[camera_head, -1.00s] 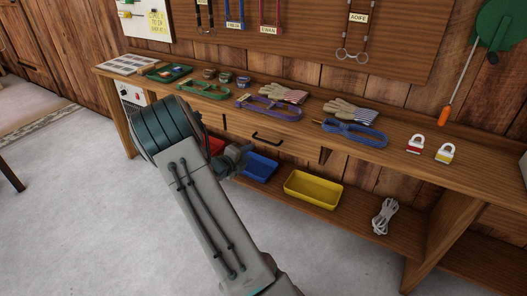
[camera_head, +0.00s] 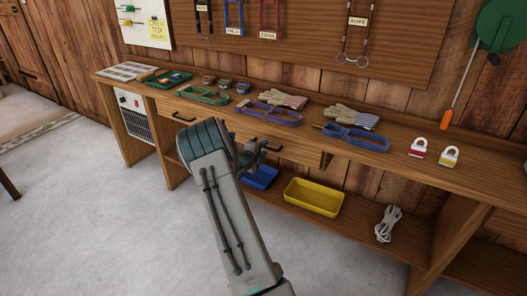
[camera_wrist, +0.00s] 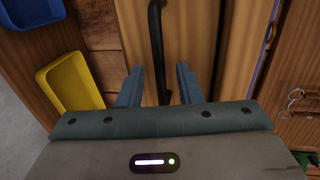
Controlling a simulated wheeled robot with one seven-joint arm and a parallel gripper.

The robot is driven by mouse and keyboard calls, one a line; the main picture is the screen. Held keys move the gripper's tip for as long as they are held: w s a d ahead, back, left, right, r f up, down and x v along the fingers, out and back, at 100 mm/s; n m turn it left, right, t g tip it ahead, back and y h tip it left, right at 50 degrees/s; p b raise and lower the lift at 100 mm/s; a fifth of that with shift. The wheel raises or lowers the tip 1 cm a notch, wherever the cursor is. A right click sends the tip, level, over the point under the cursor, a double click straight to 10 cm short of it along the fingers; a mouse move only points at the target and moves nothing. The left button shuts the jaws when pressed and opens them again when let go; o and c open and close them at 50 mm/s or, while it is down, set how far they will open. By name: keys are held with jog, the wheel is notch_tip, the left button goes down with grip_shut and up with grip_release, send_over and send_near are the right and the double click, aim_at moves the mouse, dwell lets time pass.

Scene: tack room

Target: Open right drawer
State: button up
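The right drawer (camera_head: 300,154) is a wooden front under the bench top and looks shut. Its dark bar handle (camera_head: 272,148) is partly hidden behind my gripper (camera_head: 254,153) in the head view. In the wrist view the handle (camera_wrist: 157,45) runs up the picture. My gripper (camera_wrist: 158,78) is open there, with one finger on each side of the handle's near end. I cannot tell whether either finger touches it. The left drawer's handle (camera_head: 183,118) is in plain sight, and that drawer also looks shut.
A yellow tray (camera_head: 313,197), a blue tray (camera_head: 262,177) and a coil of rope (camera_head: 387,224) lie on the lower shelf. The floor in front is clear.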

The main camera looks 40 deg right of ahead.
jog(key=shift+w+d, duration=0.1)
jog(key=shift+d, duration=0.2)
grip_shut()
jog(key=shift+a, duration=0.15)
